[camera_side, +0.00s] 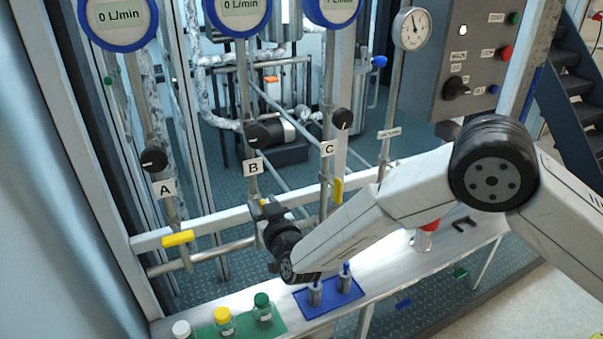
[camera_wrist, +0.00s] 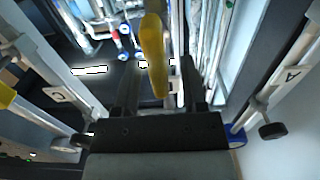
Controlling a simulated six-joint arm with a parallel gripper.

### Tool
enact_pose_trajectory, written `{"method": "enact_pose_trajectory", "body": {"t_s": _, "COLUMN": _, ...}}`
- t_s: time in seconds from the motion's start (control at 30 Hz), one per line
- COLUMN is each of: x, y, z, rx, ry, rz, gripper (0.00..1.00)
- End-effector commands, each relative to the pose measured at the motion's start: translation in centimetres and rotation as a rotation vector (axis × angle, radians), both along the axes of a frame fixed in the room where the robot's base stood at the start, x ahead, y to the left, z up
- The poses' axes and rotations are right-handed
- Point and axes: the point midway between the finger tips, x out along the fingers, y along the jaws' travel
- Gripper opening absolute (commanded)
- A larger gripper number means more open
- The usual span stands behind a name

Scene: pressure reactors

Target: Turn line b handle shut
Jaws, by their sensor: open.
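The line B handle (camera_wrist: 153,55) is a yellow lever, seen in the middle of the wrist view. My gripper (camera_wrist: 160,75) is open, with one dark finger on each side of this lever; I see a gap at each side and no clear contact. In the side view my gripper (camera_side: 267,208) is at the pipe below the B label (camera_side: 253,167) and hides most of that lever. The line A handle (camera_side: 178,238) lies crosswise to its pipe. The line C handle (camera_side: 338,190) stands upright along its pipe.
Black knobs sit on the pipes, including the B knob (camera_side: 257,134). The A and B flow displays read 0 L/min. A pale rail (camera_side: 210,224) runs behind my gripper. The bench below holds capped bottles (camera_side: 225,322) and a blue tray (camera_side: 322,304) with metal vessels.

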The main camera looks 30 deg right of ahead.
Motion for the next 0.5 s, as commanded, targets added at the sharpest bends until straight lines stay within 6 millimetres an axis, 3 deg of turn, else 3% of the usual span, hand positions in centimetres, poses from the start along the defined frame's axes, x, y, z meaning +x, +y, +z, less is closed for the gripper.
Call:
{"method": "enact_pose_trajectory", "body": {"t_s": 0.23, "x": 0.04, "y": 0.00, "z": -0.03, "rx": -0.001, "ry": 0.001, "rz": 0.000, "gripper": 0.54}}
{"method": "enact_pose_trajectory", "body": {"t_s": 0.4, "x": 0.02, "y": 0.00, "z": -0.03, "rx": -0.001, "ry": 0.001, "rz": 0.000, "gripper": 0.00}}
{"method": "enact_pose_trajectory", "body": {"t_s": 0.5, "x": 0.02, "y": 0.00, "z": -0.03, "rx": -0.001, "ry": 0.001, "rz": 0.000, "gripper": 0.00}}
